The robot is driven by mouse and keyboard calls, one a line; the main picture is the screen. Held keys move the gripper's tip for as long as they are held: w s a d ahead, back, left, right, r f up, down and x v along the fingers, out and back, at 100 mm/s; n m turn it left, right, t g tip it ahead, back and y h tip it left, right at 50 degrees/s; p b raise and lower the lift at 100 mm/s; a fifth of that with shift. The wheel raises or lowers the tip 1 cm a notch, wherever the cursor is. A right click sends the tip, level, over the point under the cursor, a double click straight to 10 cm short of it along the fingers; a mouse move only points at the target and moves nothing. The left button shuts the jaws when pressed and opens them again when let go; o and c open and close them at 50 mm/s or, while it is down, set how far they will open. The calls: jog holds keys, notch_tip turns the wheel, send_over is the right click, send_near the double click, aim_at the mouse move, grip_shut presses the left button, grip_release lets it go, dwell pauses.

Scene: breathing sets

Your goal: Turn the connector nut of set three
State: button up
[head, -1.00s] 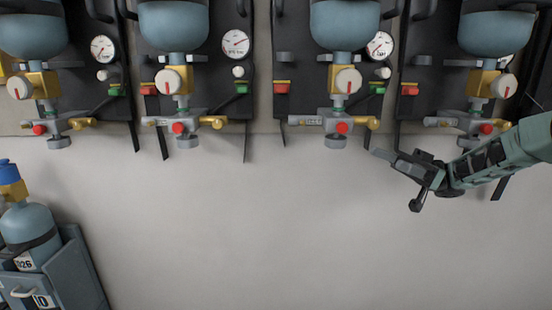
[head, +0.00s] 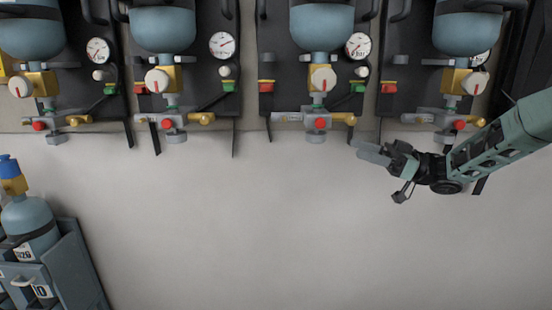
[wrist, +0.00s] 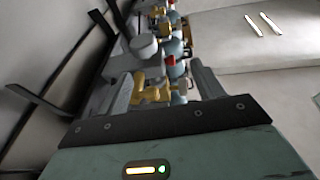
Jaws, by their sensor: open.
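Several breathing sets hang in a row across the top of the head view. The third set from the left (head: 322,27) has a blue-grey cylinder, a yellow valve block and a pale knob with a red mark. A small teal collar, perhaps the connector nut (head: 319,107), sits below that block, above a grey fitting with a red cap (head: 320,123). I cannot read set numbers. My gripper (head: 368,152) is open and empty, below and right of this fitting, apart from it. In the wrist view its fingers (wrist: 160,88) frame a row of brass and grey fittings.
The fourth set (head: 468,32) hangs above my arm. Brass side handles (head: 344,118) and black backplate legs (head: 380,130) stick out near my gripper. A cylinder in a grey crate (head: 75,262) stands at lower left. The pale middle area is clear.

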jog(key=w+d+f+m+t+h, duration=0.2)
jog(key=d+f+m+t+h, duration=0.35)
jog(key=m+t+h, duration=0.65)
jog(key=s+d+f+m+g+h, duration=0.1)
jog(key=s+d+f+g+h, duration=0.2)
jog(key=s, duration=0.6)
jog(key=s+d+f+m+g+h, duration=0.1)
jog(key=s+f+m+g+h, duration=0.25)
jog(key=s, duration=0.55)
jog(key=s+d+f+g+h, duration=0.25)
jog(key=s+g, duration=0.25)
jog(key=s, duration=0.4)
jog(key=s+a+r+n+g+p, duration=0.1)
jog(key=s+a+r+n, duration=0.1)
jog(key=s+a+n, duration=0.2)
jog(key=s+a+r+n+g+p, duration=0.2)
jog(key=s+a+n, duration=0.1)
jog(key=s+a, duration=0.7)
jog(key=a, duration=0.4)
jog(key=shift+s+a+r+n+y, duration=0.15)
jog(key=shift+a+r+n+y, duration=0.15)
jog(key=shift+n+y, duration=0.1)
